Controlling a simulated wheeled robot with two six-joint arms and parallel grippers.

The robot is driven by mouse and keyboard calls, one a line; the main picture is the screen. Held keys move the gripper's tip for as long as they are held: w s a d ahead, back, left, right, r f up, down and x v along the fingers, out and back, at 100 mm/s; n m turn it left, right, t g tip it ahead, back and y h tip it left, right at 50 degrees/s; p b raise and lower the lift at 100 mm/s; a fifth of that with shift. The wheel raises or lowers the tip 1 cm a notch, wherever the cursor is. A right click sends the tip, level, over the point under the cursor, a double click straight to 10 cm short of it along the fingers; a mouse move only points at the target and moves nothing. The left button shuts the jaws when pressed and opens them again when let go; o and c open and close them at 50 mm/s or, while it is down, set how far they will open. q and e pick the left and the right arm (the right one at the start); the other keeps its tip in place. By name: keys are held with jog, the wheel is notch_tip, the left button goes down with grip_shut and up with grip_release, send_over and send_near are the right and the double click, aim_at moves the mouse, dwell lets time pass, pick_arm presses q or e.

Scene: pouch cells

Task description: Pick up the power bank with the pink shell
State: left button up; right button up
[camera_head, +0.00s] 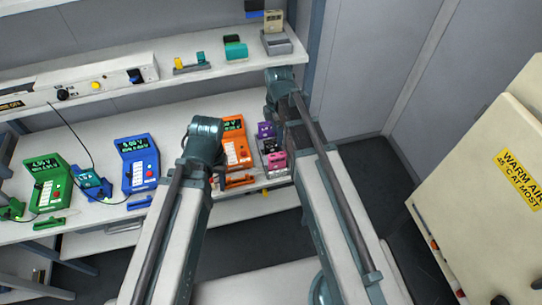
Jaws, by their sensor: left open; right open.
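A small pink item (277,160), likely the power bank with the pink shell, sits at the right end of the lower bench, in front of a dark item (269,146) and a purple item (265,130). My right gripper (276,118) is open, just above and beside this group; my arm hides part of the area to its right. My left gripper (221,180) is open, left of the pink item and close to the orange device (237,152); its fingers are small and partly hidden.
Green (48,183) and blue (139,163) testers stand along the lower bench (100,217). An upper shelf (215,66) above it holds a teal item (235,49) and a grey box (277,43). A cream cabinet (480,190) labelled "WARM AIR" stands right. Dark floor between is clear.

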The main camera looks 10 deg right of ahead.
aim_at(277, 155)
notch_tip(277, 155, down, 9)
jog(key=b, duration=0.8)
jog(key=shift+s+d+r+b, duration=0.1)
jog(key=shift+s+r+b, duration=0.05)
jog(key=shift+b, duration=0.15)
notch_tip(277, 155, down, 5)
jog(key=b, duration=0.5)
grip_shut()
